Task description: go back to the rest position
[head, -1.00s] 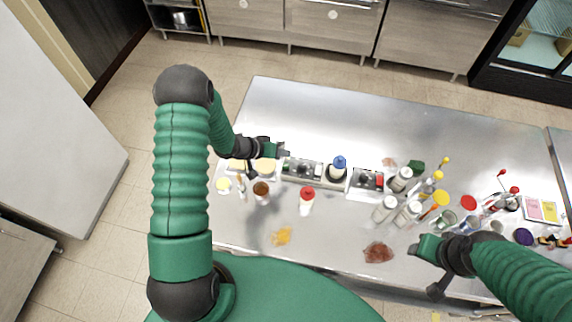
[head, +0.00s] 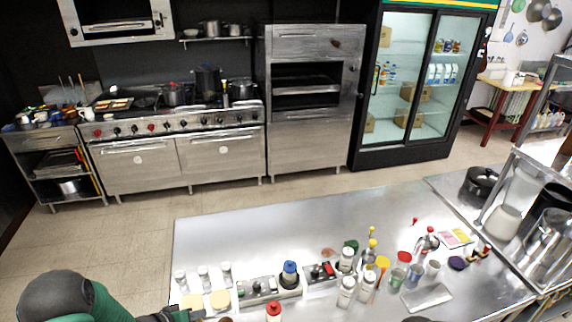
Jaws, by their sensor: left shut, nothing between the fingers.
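My left arm comes in at the bottom left. Its gripper (head: 187,314) shows only in part at the bottom edge, low by the front of the steel table (head: 225,245), near two pale yellow round pieces. It is shut and holds nothing that I can see. My right gripper cannot be made out; only a small dark sliver shows at the bottom edge, right of the middle, and I cannot tell what it is.
A row of steel holders (head: 258,290) with a blue-capped bottle (head: 289,275) stands close to my left gripper. Several shakers and bottles crowd the table's right half. A red-capped bottle (head: 274,312) stands in front. The table's far part is bare.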

